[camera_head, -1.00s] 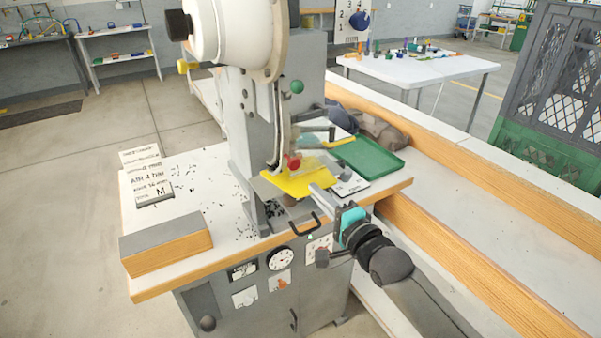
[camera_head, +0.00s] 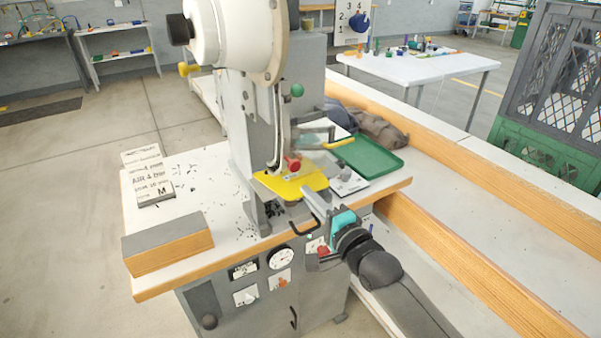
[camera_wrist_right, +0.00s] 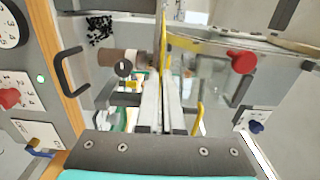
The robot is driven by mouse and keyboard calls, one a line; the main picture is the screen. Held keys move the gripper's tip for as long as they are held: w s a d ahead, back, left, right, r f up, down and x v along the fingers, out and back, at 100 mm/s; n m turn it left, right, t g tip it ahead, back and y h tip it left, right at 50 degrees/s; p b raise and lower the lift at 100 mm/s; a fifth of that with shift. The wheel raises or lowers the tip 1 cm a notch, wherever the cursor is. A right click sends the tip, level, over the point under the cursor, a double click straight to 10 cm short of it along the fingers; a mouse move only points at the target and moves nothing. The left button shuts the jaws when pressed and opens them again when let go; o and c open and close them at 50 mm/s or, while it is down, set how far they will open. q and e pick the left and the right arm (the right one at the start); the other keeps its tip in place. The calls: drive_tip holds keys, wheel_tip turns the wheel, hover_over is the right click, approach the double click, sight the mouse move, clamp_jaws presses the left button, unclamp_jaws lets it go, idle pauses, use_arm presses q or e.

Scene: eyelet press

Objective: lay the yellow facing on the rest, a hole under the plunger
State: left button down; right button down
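The yellow facing (camera_head: 287,184) is a flat plate held level at the press, below its white head (camera_head: 236,35). My right gripper (camera_head: 309,193) is shut on its near right edge. In the right wrist view the facing (camera_wrist_right: 166,42) shows edge-on between my two fingers (camera_wrist_right: 162,108). A brown round post (camera_wrist_right: 122,64), which looks like the rest, stands beside the facing there; I cannot tell whether they touch. My left gripper is not in view.
A red knob (camera_head: 292,164) sits close above the facing. A green tray (camera_head: 368,157) lies to the right on the press table. A grey-topped wooden block (camera_head: 168,246) stands at the front left.

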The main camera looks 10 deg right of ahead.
drive_tip(key=shift+s+a+r+p, duration=0.15)
drive_tip(key=shift+a+p, duration=0.15)
drive_tip(key=shift+a, duration=0.25)
drive_tip(key=shift+s+a+f+p, duration=0.15)
drive_tip(key=shift+a+p, duration=0.15)
drive_tip(key=shift+a, duration=0.2)
drive_tip(key=shift+r, duration=0.1)
drive_tip(key=shift+p, duration=0.5)
idle(0.8)
idle(0.4)
drive_tip(key=c, duration=1)
unclamp_jaws()
drive_tip(key=p+v, duration=0.3)
drive_tip(key=v, duration=0.4)
drive_tip(key=shift+p, duration=0.3)
